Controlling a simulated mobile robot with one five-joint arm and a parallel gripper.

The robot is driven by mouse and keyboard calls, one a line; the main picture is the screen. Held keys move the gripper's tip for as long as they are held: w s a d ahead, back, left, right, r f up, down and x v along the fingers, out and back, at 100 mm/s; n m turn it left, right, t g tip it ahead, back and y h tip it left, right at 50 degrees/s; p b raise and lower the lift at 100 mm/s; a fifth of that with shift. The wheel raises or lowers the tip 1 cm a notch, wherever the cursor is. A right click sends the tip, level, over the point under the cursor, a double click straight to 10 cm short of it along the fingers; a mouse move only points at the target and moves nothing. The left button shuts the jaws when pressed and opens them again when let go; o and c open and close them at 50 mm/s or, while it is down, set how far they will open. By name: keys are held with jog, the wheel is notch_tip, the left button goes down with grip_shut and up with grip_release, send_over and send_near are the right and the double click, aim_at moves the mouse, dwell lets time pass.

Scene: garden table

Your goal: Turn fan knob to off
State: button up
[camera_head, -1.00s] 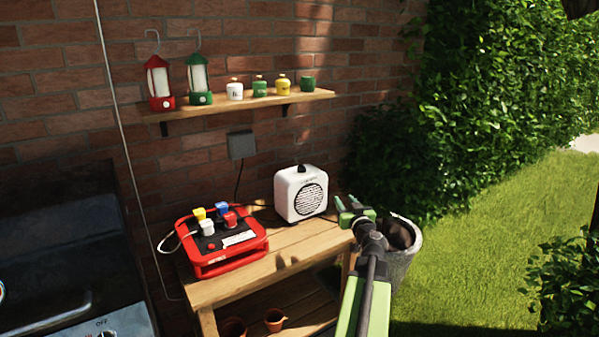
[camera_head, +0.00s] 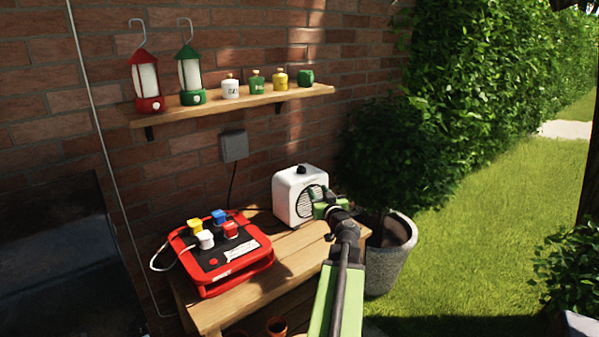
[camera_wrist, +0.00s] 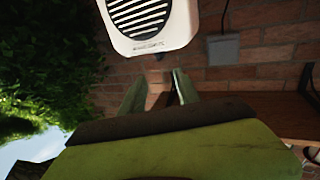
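The white fan (camera_head: 290,203) stands upright at the back right of the wooden table. Its round grille faces front, and a dark knob (camera_head: 301,170) sits on its top. My gripper (camera_head: 322,196) covers the right part of the grille in the head view. In the wrist view the fan (camera_wrist: 176,34) is upside down at the top, with the small dark knob (camera_wrist: 158,57) below its edge. My gripper (camera_wrist: 159,76) is open there, two green fingers apart with nothing between them but background wall. The knob lies just beyond the fingertips in that view, with no contact visible. Its setting cannot be read.
A red power strip box (camera_head: 245,273) with coloured plugs is left of the fan. A wall shelf (camera_head: 215,105) above holds lanterns and small pots. A grey planter (camera_head: 405,238) stands right of the table (camera_head: 225,310). A dark grill is at lower left.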

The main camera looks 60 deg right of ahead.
aim_at(303, 170)
jog(key=o, duration=0.3)
jog(key=shift+w, duration=0.15)
jog(key=x, duration=1.7)
jog(key=shift+w+d, duration=0.1)
jog(key=shift+d, duration=0.1)
jog(key=shift+c, duration=0.4)
